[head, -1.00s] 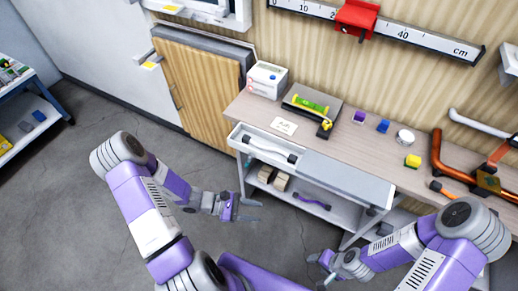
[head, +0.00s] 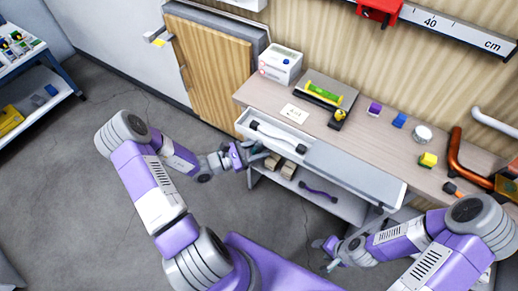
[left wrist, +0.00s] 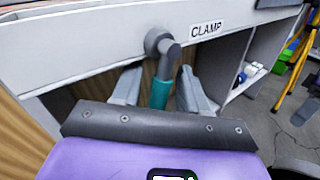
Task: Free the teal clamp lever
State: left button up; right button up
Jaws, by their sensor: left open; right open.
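The teal clamp lever (left wrist: 161,92) shows in the left wrist view. It hangs down from a grey pivot (left wrist: 160,42) on the white bench front, beside a CLAMP label (left wrist: 206,29). My left gripper (left wrist: 158,82) is open, with one finger on each side of the lever; I cannot tell whether either touches it. In the head view my left gripper (head: 257,155) is at the left front corner of the bench and the lever cannot be made out there. My right gripper (head: 325,255) is open and empty, low in front of the bench.
The bench (head: 365,140) carries a white box (head: 280,65), a level (head: 323,94), small coloured blocks and an orange pipe (head: 465,160). An open drawer (head: 280,130) holds a dark-ended bar. A lower shelf holds wooden blocks and a purple handle (head: 318,191). Floor at left is clear.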

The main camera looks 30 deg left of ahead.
pick_arm(q)
jog(key=shift+c, duration=0.3)
grip_shut()
jog(key=n, duration=0.1)
jog(key=d+n+t+p, duration=0.1)
jog(key=shift+n+t+h, duration=0.3)
jog(key=shift+n+h, duration=0.1)
jog(key=shift+o, duration=0.3)
grip_release()
jog(key=shift+s, duration=0.1)
